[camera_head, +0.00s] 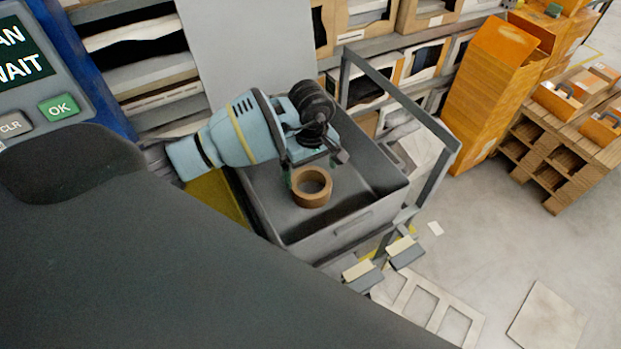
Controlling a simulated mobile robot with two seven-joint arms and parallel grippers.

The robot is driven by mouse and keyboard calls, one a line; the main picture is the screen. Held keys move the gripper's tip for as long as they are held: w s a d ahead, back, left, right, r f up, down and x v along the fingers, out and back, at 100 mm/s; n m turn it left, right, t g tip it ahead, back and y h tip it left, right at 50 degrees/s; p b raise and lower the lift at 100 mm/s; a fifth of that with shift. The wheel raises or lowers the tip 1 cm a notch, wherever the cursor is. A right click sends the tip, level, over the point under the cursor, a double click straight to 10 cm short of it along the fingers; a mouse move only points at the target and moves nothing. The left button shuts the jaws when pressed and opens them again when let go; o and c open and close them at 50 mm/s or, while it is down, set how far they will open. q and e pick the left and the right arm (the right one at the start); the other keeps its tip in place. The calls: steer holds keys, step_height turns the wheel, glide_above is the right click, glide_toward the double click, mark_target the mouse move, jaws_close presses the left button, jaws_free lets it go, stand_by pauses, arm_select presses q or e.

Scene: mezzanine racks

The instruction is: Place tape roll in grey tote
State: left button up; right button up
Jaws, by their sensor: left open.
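The brown tape roll (312,201) shows within the grey tote's opening, with its round hole facing up. I cannot tell whether it rests on the tote floor or sits a little above it. The grey tote (345,236) is open at the top, and its front wall faces me. My left gripper (314,165) is open over the tote, its dark fingers close behind the tape roll. Whether a finger touches the roll is unclear. The gripper and its light blue wrist cover the back left part of the tote. My right gripper is not in view.
A grey metal frame (408,104) rises along the tote's right side. Shelves with boxes stand behind. Stacked orange boxes (486,97) and a wooden pallet stack (555,150) stand at the right. A screen panel (30,70) is at top left.

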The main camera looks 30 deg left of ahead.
arm_select(q)
step_height(320, 180, up, 7)
stand_by(0.3)
steer(key=shift+f, duration=0.1)
